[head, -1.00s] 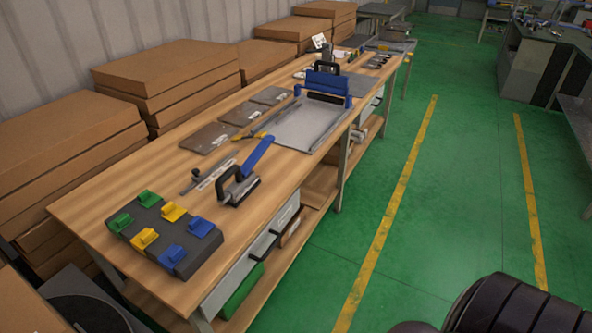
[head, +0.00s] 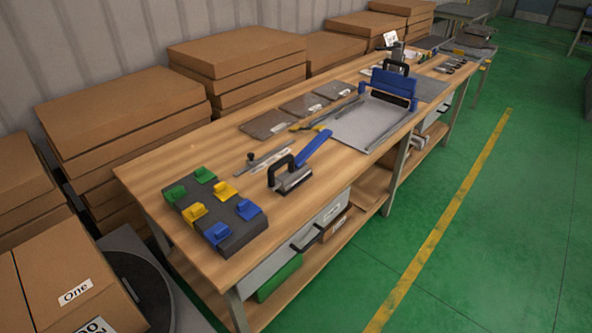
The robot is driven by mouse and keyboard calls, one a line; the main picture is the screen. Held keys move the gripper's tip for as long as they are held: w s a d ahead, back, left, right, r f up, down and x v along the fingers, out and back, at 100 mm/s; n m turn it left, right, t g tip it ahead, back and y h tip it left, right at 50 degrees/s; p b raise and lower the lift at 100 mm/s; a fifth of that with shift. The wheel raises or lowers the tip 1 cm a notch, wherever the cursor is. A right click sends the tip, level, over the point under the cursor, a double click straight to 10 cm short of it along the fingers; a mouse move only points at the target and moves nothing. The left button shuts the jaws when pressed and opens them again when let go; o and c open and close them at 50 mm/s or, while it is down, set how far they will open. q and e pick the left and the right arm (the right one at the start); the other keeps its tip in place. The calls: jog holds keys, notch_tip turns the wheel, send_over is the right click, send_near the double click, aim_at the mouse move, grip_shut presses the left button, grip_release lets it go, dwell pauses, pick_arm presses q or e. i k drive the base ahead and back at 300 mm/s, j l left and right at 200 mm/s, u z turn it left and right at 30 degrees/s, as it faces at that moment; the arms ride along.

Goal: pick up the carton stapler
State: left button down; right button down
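The carton stapler (head: 292,178) appears to be the tool with a black loop handle, a grey metal base and a long blue lever pointing to the back right. It stands on the wooden workbench (head: 345,165), near its front edge, just right of a dark block with coloured clips. Nothing covers it. Neither of my grippers shows in the head view.
The dark block (head: 233,232) carries green, yellow and blue clips. A metal bar tool (head: 265,157) lies behind the stapler. A grey plate with a blue press (head: 393,88) stands farther right. Stacked cartons (head: 125,115) line the wall. Green floor in front is clear.

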aim_at(287, 181)
jog(key=i+l+u, duration=0.1)
jog(key=u, duration=0.65)
jog(key=i+l+u, duration=0.15)
jog(key=l+u, duration=0.25)
jog(key=l, duration=0.7)
jog(key=l+u, duration=0.45)
jog(key=l, duration=0.6)
